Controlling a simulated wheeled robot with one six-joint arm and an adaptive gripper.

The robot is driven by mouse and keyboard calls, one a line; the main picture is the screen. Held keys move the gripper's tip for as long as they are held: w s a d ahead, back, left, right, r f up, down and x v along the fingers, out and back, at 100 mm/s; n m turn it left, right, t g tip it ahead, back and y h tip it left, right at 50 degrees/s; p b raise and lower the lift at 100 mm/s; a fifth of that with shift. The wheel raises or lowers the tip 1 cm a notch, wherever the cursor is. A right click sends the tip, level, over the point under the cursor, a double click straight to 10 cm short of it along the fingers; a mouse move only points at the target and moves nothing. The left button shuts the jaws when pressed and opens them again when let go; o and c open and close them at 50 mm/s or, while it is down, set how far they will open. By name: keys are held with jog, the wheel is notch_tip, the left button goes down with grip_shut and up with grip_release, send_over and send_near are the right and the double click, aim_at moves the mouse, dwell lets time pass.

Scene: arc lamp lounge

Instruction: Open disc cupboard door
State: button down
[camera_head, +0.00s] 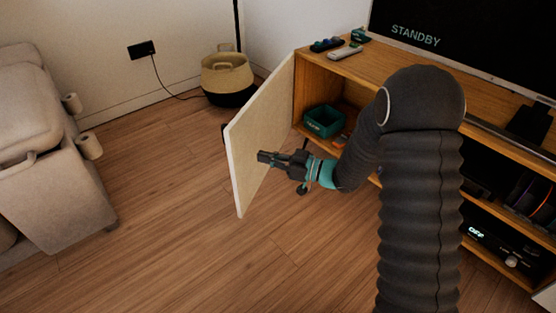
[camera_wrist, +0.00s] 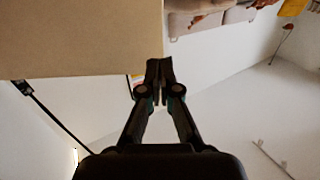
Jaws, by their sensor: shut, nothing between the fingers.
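The disc cupboard door (camera_head: 262,130) is a pale panel hinged at the left end of the wooden media unit. It stands wide open, swung out from the unit. My gripper (camera_head: 263,157) is shut and empty, in front of the door's inner face. I cannot tell whether it touches the panel. In the wrist view the door (camera_wrist: 80,40) fills the upper left, and the shut fingertips (camera_wrist: 158,68) are at its edge in the picture. The open cupboard (camera_head: 345,92) shows a teal bin (camera_head: 324,121) inside. The door's handle is not clearly seen.
A grey sofa (camera_head: 45,150) stands at the left, and a two-tone basket (camera_head: 227,78) is by the wall behind the door. Wood floor is clear between sofa and door. Remotes (camera_head: 345,53) lie on top of the unit. A screen (camera_head: 470,40) reads STANDBY.

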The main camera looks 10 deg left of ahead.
aim_at(232, 148)
jog(key=a, duration=0.2)
jog(key=w+a, duration=0.1)
jog(key=a, duration=0.4)
jog(key=shift+w+a, duration=0.25)
jog(key=shift+a, duration=0.1)
